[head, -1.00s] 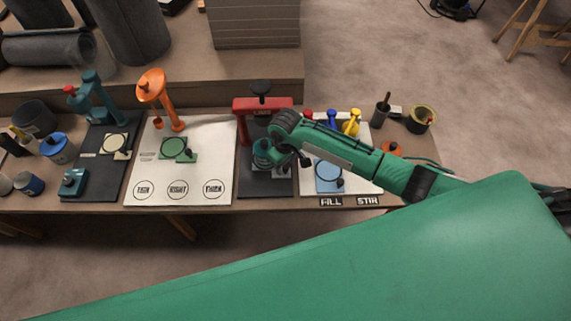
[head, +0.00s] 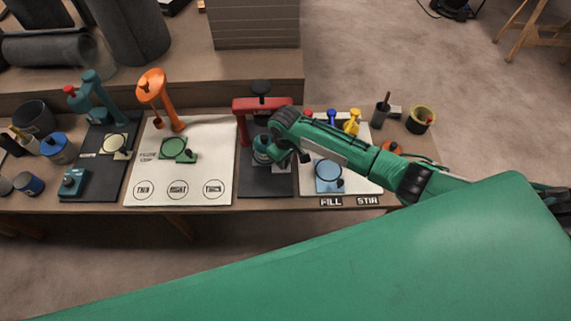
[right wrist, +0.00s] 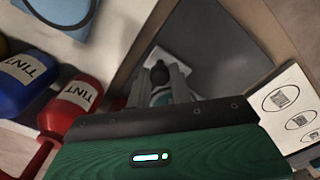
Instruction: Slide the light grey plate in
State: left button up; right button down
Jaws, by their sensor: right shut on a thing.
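My right gripper (head: 276,158) is over the dark mat (head: 254,186), in front of the red stand (head: 262,104). In the right wrist view, its fingers (right wrist: 168,88) are shut on a dark knob (right wrist: 160,73). The light grey plate (right wrist: 184,60) shows around and behind this knob, low at the dark mat, and partly hidden by the fingers. In the head view, my gripper and arm cover most of the plate, so I cannot tell how far in it sits. My left gripper is not in view.
Blue (head: 331,118) and yellow (head: 352,122) bottles stand behind my right forearm, near a blue plate (head: 328,178). A white board with a green plate (head: 174,149) and an orange stand (head: 158,96) lies to the left. Red and blue TINT bottles are close in the wrist view.

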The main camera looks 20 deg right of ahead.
jog(key=shift+w+d, duration=0.25)
jog(key=shift+w, duration=0.8)
jog(key=c, duration=1.3)
grip_release()
jog(key=shift+o, duration=0.2)
notch_tip(320, 180, up, 14)
jog(key=shift+f, duration=0.1)
